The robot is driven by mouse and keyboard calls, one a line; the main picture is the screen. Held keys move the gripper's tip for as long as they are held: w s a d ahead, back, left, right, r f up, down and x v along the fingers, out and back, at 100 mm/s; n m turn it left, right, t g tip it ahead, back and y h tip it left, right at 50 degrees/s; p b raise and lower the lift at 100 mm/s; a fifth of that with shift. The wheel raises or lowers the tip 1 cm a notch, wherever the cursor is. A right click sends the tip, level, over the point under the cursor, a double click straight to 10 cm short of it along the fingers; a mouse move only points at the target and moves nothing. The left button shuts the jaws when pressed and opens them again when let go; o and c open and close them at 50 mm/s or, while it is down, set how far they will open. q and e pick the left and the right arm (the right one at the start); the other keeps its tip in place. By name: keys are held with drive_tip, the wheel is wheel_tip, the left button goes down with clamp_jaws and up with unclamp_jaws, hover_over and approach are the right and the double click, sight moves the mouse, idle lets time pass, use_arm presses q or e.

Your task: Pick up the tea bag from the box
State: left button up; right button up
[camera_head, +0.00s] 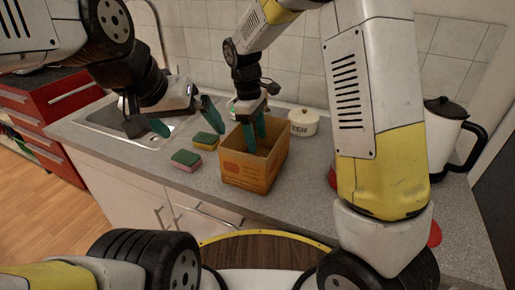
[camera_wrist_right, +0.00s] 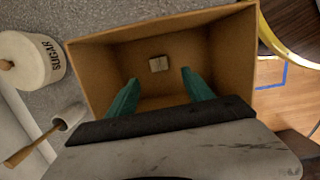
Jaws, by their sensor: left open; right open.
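An open cardboard box (camera_head: 250,178) stands on the grey counter, and it fills the middle of the right wrist view (camera_wrist_right: 95,75). A small pale tea bag (camera_wrist_right: 158,63) lies on the box floor; the box wall hides it in the head view. My right gripper (camera_head: 253,132) points down into the box opening. In the right wrist view its two teal fingers (camera_wrist_right: 160,80) are apart and empty, with the tea bag showing just beyond and between their tips. My left gripper (camera_head: 188,127) is open and empty by the sink, left of the box.
Two sponges (camera_head: 186,158) (camera_head: 205,141) lie left of the box. A white sugar pot (camera_head: 303,124) stands behind it, also in the right wrist view (camera_wrist_right: 30,62). A small cup with a wooden handle (camera_wrist_right: 70,115) stands nearby. A sink (camera_head: 110,120) is at left, a white kettle (camera_head: 440,135) at right.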

drive_tip(key=f, duration=0.2)
drive_tip(key=d+f, duration=0.1)
drive_tip(key=f, duration=0.4)
drive_tip(key=shift+s+d+f, duration=0.15)
drive_tip(key=shift+f, duration=0.15)
clamp_jaws()
